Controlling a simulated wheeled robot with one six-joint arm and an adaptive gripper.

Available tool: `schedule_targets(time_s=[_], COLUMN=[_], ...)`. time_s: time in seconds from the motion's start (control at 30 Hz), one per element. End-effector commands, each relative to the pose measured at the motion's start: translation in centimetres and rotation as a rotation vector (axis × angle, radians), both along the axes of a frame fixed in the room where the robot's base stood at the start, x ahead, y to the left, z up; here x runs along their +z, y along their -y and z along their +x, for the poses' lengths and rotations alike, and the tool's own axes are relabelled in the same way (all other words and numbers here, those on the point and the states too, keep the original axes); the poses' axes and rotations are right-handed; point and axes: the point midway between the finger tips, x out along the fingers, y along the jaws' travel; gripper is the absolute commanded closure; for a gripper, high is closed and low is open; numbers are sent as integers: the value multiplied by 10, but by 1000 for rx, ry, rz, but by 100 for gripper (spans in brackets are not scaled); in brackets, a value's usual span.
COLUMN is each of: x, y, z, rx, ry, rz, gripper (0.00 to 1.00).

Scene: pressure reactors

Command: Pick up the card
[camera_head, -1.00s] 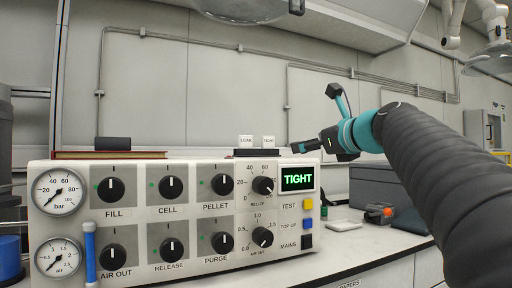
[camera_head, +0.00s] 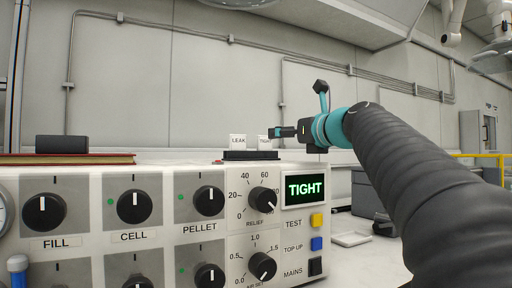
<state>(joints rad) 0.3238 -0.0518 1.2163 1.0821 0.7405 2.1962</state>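Two small white cards stand upright in a dark holder (camera_head: 252,155) on top of the control panel. The left card (camera_head: 238,141) reads LEAK. The right card (camera_head: 264,143) appears to read TIGHT, and its right edge is partly covered. My gripper (camera_head: 276,132) comes in level from the right, with its dark fingers at the upper right edge of the right card. I cannot tell whether the fingers touch the card or how far apart they are.
The control panel (camera_head: 110,262) with knobs and buttons fills the lower front. A red book (camera_head: 80,159) with a dark block (camera_head: 62,144) on it lies at the left on top. A grey box (camera_head: 368,193) and a pale flat item (camera_head: 351,239) are on the bench at right.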

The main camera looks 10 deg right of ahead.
Motion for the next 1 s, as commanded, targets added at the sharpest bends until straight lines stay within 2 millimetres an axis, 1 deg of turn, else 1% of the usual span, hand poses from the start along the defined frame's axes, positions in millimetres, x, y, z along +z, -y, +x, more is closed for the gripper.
schedule_targets(time_s=[0.03,0.1,0.23,0.3,0.57,0.67,0.87,1.0], x=[0,0,0,0,-2,-3,-5,-5], y=[-4,-8,-14,-15,-21,-27,-38,-40], z=[11,23,41,47,58,67,93,99], rx=[3,3,1,1,1,2,1,0], ry=[-3,-2,-2,-1,-2,-1,-2,-1], rz=[0,0,-1,0,-2,-1,-1,-1], gripper=[23,23,23,23,23,23,23,23])
